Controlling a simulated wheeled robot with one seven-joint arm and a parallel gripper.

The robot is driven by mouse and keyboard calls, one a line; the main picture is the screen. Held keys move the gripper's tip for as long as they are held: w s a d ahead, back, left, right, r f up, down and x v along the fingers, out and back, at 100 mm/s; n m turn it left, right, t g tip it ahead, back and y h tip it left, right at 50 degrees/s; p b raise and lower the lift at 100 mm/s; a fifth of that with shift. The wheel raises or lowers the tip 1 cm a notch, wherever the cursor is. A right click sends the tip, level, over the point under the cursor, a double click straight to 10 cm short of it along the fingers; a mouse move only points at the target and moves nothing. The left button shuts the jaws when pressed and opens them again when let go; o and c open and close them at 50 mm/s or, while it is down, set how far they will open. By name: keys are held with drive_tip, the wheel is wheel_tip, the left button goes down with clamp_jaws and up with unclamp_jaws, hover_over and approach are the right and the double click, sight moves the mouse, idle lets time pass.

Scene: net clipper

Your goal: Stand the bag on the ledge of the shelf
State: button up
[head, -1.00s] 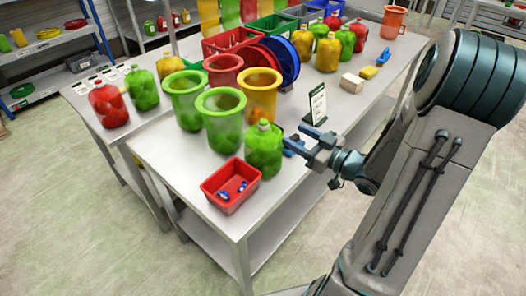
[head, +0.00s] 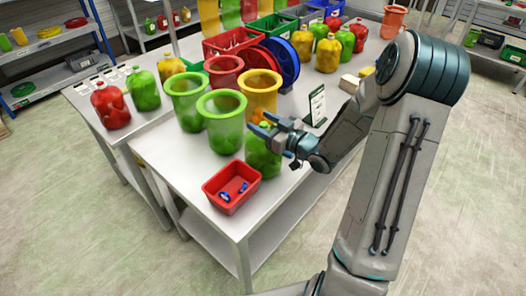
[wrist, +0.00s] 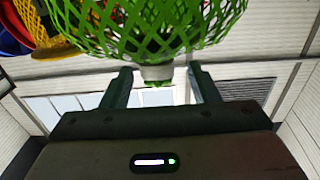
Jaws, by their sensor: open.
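A green net bag (head: 261,160) stands on the near part of the metal table, beside the red tray. My gripper (head: 264,124) is at its top and hides its upper part. In the wrist view the green mesh of the bag (wrist: 150,22) fills the top, with its pale neck between my gripper's two spread fingers (wrist: 160,78). The fingers are open, with gaps visible on both sides of the neck. A shelf (head: 45,45) with blue posts at the far left holds small coloured items. Another shelf (head: 495,48) stands at the far right.
A red tray (head: 215,195) with small blue items is just in front of the bag. Green tubs (head: 222,135) and a yellow tub (head: 250,105) stand close behind. A small sign (head: 317,105) stands to the right. Floor around the table is clear.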

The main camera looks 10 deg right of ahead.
clamp_jaws()
drive_tip(key=shift+r, duration=0.1)
